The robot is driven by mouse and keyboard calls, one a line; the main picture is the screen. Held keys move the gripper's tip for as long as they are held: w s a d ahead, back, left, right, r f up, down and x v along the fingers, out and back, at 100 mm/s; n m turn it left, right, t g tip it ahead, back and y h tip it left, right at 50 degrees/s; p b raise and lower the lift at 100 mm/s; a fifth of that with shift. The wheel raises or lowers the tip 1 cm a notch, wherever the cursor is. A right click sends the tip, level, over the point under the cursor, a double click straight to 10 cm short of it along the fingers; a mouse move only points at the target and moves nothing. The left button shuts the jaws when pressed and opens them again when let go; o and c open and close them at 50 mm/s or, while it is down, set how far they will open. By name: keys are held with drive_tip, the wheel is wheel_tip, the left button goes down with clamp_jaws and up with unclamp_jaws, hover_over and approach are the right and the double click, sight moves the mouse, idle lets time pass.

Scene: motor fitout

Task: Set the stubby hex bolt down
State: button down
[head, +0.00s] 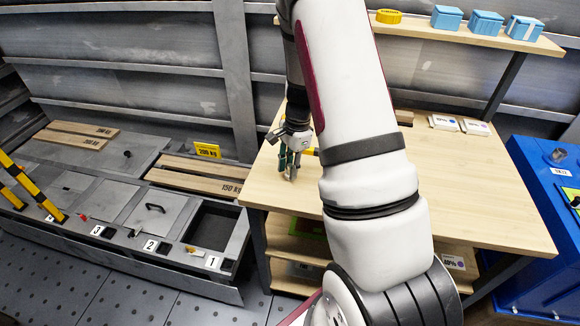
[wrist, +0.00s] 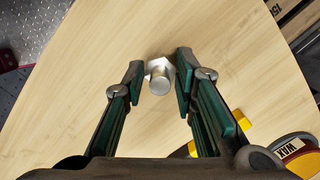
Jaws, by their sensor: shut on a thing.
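My gripper (head: 291,172) is low over the left part of the wooden table top (head: 480,200) in the head view. In the wrist view my gripper (wrist: 159,74) has its two green-padded fingers on either side of the stubby hex bolt (wrist: 160,78), and it is shut on it. The bolt is silver, with a hex head and a round shank end facing the camera. Bare wood surrounds it. I cannot tell whether it touches the table. In the head view the bolt is too small and covered to make out clearly.
A round tin marked WAX (wrist: 292,150) and a yellow object (wrist: 243,120) lie near my right finger in the wrist view. White boxes (head: 445,122) are at the table's back. A blue cabinet (head: 545,200) stands right; numbered compartments (head: 150,245) lie left. The table front is clear.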

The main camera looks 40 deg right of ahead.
drive_tip(key=shift+f, duration=0.2)
drive_tip(key=c, duration=1.3)
unclamp_jaws()
wheel_tip(320, 180, up, 12)
drive_tip(key=d, duration=0.2)
drive_tip(key=s+a+r+n, duration=0.2)
drive_tip(key=a+r+n, duration=0.1)
drive_tip(key=a+r, duration=0.35)
drive_tip(key=s+a+r+n+t, duration=0.1)
drive_tip(key=s+a+r+n, duration=0.2)
drive_tip(key=s+a+n, duration=0.2)
drive_tip(key=s+a+r+n+t+h, duration=0.1)
drive_tip(key=s+a+r+n, duration=0.3)
drive_tip(key=s, duration=0.4)
drive_tip(key=s+a+r+n+t, duration=0.1)
drive_tip(key=s+a+r+n, duration=0.2)
drive_tip(key=s+a+n, duration=0.3)
drive_tip(key=shift+s+r+n+t+h, duration=0.3)
drive_tip(key=shift+s+r+n+h, duration=0.1)
drive_tip(key=shift+s+n, duration=0.3)
